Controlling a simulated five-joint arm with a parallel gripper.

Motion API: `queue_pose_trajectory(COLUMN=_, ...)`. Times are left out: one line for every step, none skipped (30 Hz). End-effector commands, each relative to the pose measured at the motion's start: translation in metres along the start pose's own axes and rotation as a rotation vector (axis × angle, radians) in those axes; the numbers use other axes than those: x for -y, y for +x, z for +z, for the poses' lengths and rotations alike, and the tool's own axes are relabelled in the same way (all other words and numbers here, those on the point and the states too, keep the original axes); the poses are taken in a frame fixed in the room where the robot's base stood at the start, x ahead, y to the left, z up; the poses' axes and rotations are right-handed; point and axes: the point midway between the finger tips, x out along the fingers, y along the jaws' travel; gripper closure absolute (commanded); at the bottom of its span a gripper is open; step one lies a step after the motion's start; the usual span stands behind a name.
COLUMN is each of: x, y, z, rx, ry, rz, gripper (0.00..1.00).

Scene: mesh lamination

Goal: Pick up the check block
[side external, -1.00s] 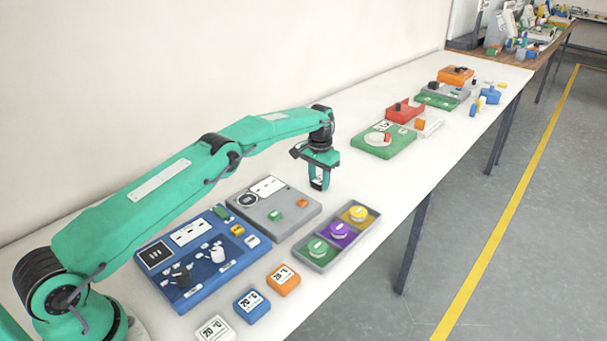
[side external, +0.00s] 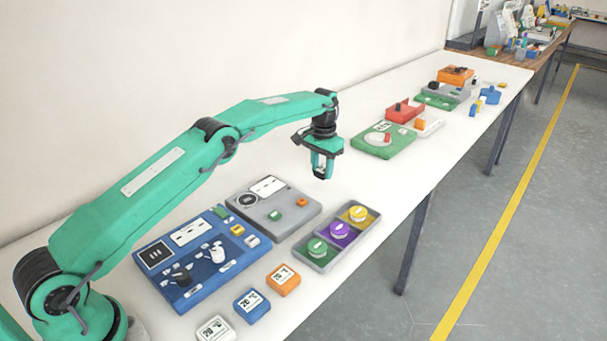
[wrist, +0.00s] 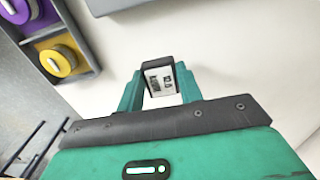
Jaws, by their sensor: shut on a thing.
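My gripper (side external: 323,172) is above the white table, behind the tray of round pieces. It is shut on a small dark block with a white printed face, which I take to be the check block (wrist: 160,79). In the wrist view the block sits between the two green fingers, its white face towards the camera. In the side view the fingers hide most of it. The fingertips appear clear of the table.
A grey tray (side external: 324,266) holds green, purple and yellow round pieces. A grey panel (side external: 258,217) and a blue panel (side external: 165,277) lie to its left. Orange (side external: 284,280), blue (side external: 251,305) and white (side external: 215,329) blocks stand in front. A green plate (side external: 398,150) lies further back.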

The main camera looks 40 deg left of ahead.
Motion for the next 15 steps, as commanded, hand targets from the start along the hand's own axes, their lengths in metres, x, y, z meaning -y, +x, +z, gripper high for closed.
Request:
queue_pose_trajectory(x=-0.004, y=-0.004, z=0.002, rx=0.000, ry=0.001, rz=0.000, gripper=0.88)
queue_pose_trajectory(x=-0.006, y=-0.005, z=0.004, rx=0.000, ry=0.001, rz=0.000, gripper=0.88)
queue_pose_trajectory(x=-0.009, y=-0.008, z=0.005, rx=-0.001, ry=0.002, rz=0.000, gripper=0.88)
queue_pose_trajectory(x=-0.014, y=-0.010, z=0.007, rx=-0.001, ry=0.003, rz=0.000, gripper=0.88)
queue_pose_trajectory(x=-0.017, y=-0.013, z=0.009, rx=-0.002, ry=0.003, rz=0.000, gripper=0.88)
queue_pose_trajectory(x=-0.022, y=-0.016, z=0.011, rx=0.000, ry=0.003, rz=0.000, gripper=0.88)
queue_pose_trajectory(x=-0.025, y=-0.018, z=0.013, rx=-0.001, ry=0.002, rz=0.000, gripper=0.88)
queue_pose_trajectory(x=-0.028, y=-0.020, z=0.015, rx=-0.001, ry=0.002, rz=0.000, gripper=0.88)
queue_pose_trajectory(x=-0.034, y=-0.025, z=0.018, rx=-0.002, ry=0.004, rz=0.000, gripper=0.88)
queue_pose_trajectory(x=-0.039, y=-0.027, z=0.020, rx=-0.001, ry=0.004, rz=0.000, gripper=0.88)
queue_pose_trajectory(x=-0.043, y=-0.030, z=0.022, rx=-0.002, ry=0.003, rz=0.000, gripper=0.88)
queue_pose_trajectory(x=-0.048, y=-0.033, z=0.025, rx=0.000, ry=0.003, rz=0.000, gripper=0.88)
queue_pose_trajectory(x=-0.052, y=-0.036, z=0.027, rx=-0.002, ry=0.003, rz=0.000, gripper=0.88)
queue_pose_trajectory(x=-0.056, y=-0.039, z=0.029, rx=-0.001, ry=0.004, rz=0.000, gripper=0.88)
queue_pose_trajectory(x=-0.062, y=-0.042, z=0.031, rx=-0.002, ry=0.003, rz=0.000, gripper=0.88)
